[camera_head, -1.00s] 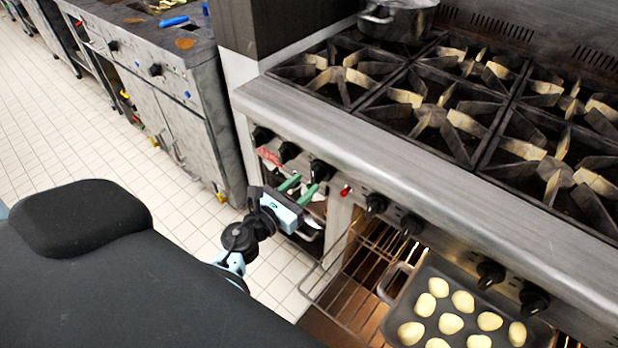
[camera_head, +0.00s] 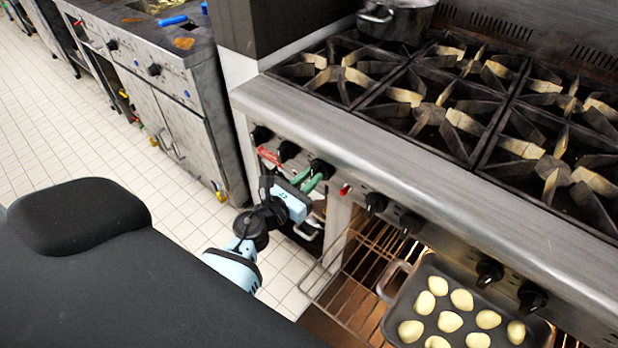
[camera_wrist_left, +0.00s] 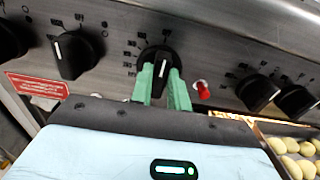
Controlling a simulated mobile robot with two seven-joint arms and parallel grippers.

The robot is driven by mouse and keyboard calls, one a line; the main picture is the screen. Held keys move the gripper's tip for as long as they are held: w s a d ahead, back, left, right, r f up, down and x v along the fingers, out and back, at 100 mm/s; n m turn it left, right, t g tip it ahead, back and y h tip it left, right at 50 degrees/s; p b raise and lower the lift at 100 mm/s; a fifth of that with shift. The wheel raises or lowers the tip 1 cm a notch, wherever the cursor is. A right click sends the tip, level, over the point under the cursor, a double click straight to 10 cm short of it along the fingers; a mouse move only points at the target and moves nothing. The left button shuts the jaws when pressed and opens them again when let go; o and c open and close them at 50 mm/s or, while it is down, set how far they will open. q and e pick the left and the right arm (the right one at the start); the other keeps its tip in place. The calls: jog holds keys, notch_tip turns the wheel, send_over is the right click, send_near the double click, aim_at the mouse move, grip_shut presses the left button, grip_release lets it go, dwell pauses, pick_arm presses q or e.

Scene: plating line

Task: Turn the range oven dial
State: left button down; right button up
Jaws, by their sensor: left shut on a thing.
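The range's front panel carries a row of black dials. One dial (camera_head: 321,168) sits just left of a red indicator light, and it also shows in the left wrist view (camera_wrist_left: 159,62) with its white mark pointing up. My left gripper (camera_head: 309,180) has its green fingers on either side of this dial and is shut on it. The fingers also show in the left wrist view (camera_wrist_left: 164,84), one at each side of the dial's lower part. My right gripper is not in view.
The open oven below holds a wire rack (camera_head: 352,290) and a dark tray (camera_head: 424,272) of pale round pieces. Burner grates (camera_head: 440,105) and a pot (camera_head: 397,18) are on top.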

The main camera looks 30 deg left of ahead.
pick_arm(q)
jog(key=shift+n, duration=0.4)
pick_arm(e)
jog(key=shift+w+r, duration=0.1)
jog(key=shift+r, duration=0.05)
pick_arm(q)
jog(key=shift+a+n+p, duration=0.1)
jog(key=shift+n+p, duration=0.25)
jog(key=shift+n, duration=1.55)
jog(key=n+p, duration=0.1)
jog(key=n, duration=0.3)
jog(key=shift+a+n, duration=0.15)
jog(key=shift+n, duration=0.15)
jog(key=n, duration=0.5)
jog(key=n+p, duration=0.1)
jog(key=n, duration=0.4)
jog(key=f+n+p, duration=0.1)
jog(key=n, duration=0.5)
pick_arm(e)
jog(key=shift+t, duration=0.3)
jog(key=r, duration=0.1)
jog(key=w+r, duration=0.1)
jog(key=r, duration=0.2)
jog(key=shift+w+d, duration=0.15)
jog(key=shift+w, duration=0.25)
